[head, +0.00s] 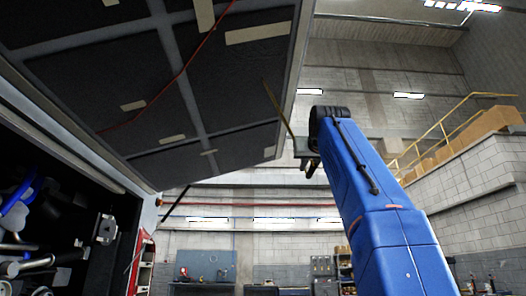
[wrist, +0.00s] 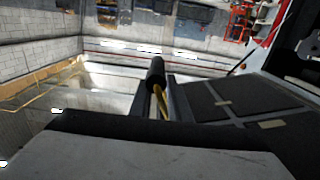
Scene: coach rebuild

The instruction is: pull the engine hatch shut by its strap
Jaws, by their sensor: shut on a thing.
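The engine hatch (head: 225,85) is swung up and open across the upper left of the head view. Its dark padded underside with grey ribs faces down; it also shows at the right of the wrist view (wrist: 240,100). The thin yellow-brown strap (head: 276,104) hangs from the underside near the hatch's right side and runs down to my gripper (head: 308,160). In the wrist view the strap (wrist: 160,103), with a black grip-like end (wrist: 156,70), lies between the fingers of my gripper (wrist: 160,92). My gripper is shut on it. The exact contact is partly hidden.
The open engine bay (head: 60,225) with pipes and hoses is at the lower left. A dark stay rod (head: 175,203) runs beside the hatch's lower edge. A block wall with a yellow railing (head: 440,135) is at the right. A workbench (head: 205,286) stands far behind.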

